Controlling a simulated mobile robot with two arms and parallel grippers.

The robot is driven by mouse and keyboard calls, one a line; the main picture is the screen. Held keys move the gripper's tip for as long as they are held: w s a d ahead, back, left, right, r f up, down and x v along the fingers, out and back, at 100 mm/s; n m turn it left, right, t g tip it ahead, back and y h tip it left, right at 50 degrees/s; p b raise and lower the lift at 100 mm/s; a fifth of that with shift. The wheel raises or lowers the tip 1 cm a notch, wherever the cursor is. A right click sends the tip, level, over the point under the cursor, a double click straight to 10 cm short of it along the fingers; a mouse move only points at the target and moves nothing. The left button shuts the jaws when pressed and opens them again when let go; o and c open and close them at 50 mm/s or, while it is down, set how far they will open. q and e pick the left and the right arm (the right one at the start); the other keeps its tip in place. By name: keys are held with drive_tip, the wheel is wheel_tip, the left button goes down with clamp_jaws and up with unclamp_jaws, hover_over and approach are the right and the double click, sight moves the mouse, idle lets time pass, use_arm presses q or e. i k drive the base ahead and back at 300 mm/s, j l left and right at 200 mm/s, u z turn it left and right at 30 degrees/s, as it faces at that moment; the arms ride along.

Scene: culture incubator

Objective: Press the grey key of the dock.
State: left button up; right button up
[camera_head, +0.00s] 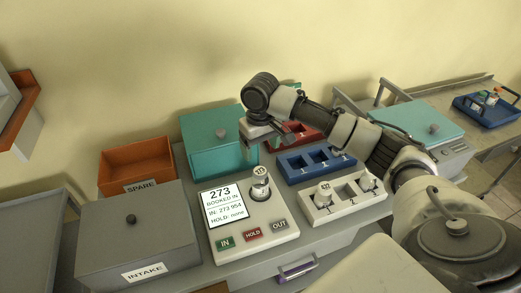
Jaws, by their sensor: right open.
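The dock (247,246) is a white console on the bench, with a lit screen (226,205) reading "273 BOOKED IN", "IN: 273 954" and "HOLD: none". Along its front edge are a green IN key (225,243), a red HOLD key (253,234) and the grey OUT key (279,225). A white capped vessel (260,183) stands upright in the dock's round socket. My right gripper (269,140) is open and empty, above and behind the dock, apart from the keys. My left gripper is out of view.
A white rack (345,207) with two vessels is right of the dock, with a blue rack (312,167) and a red rack (309,137) behind. A grey INTAKE box (137,235), orange SPARE bin (136,165) and teal box (210,150) stand left and behind.

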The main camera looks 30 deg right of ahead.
sight(282, 224)
drive_tip(key=z, duration=0.85)
